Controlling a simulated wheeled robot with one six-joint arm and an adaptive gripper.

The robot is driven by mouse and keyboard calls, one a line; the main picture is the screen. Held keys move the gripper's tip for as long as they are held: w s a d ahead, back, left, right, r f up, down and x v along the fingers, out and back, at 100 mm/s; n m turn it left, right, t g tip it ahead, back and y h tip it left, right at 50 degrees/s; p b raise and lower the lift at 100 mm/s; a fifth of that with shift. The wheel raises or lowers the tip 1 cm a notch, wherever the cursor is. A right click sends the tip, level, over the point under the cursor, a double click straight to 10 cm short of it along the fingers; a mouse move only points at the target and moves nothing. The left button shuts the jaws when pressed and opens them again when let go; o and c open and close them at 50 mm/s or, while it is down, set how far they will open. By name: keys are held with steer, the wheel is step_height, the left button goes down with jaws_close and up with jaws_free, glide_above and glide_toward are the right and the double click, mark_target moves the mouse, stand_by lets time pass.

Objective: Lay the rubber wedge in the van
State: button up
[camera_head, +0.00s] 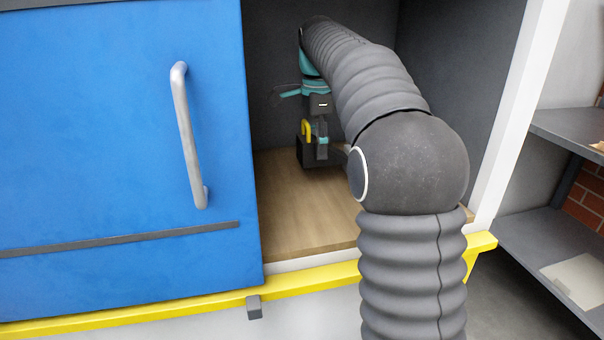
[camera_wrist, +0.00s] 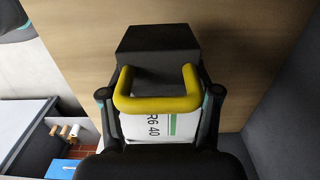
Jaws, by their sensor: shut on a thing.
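The rubber wedge is a black block with a yellow handle. In the wrist view the wedge (camera_wrist: 158,45) lies straight ahead, with its handle crossing between the fingers of my gripper (camera_wrist: 159,95). My gripper is shut on the wedge. In the head view the wedge (camera_head: 303,153) is inside the van's open cargo bay, low over the wooden floor (camera_head: 305,215). My gripper (camera_head: 320,148) is beside its yellow handle. I cannot tell whether the wedge touches the floor. A white label with a green stripe shows behind the handle.
A blue door (camera_head: 110,130) with a grey handle (camera_head: 187,135) covers the bay's left side. A yellow sill (camera_head: 315,278) runs along the front. Grey shelves (camera_head: 560,250) stand outside at right. The bay floor in front of the wedge is clear.

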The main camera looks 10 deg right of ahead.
steer(key=a, duration=0.1)
steer(key=a+f, duration=0.1)
steer(key=s+a+f, duration=0.1)
steer(key=a, duration=0.1)
steer(key=shift+f, duration=0.25)
steer(key=shift+f+b, duration=0.55)
steer(key=shift+f, duration=1.45)
steer(key=shift+f, duration=0.1)
steer(key=o, duration=1.6)
step_height(320, 180, up, 12)
steer(key=shift+r+p, duration=0.1)
steer(key=shift+p, duration=0.55)
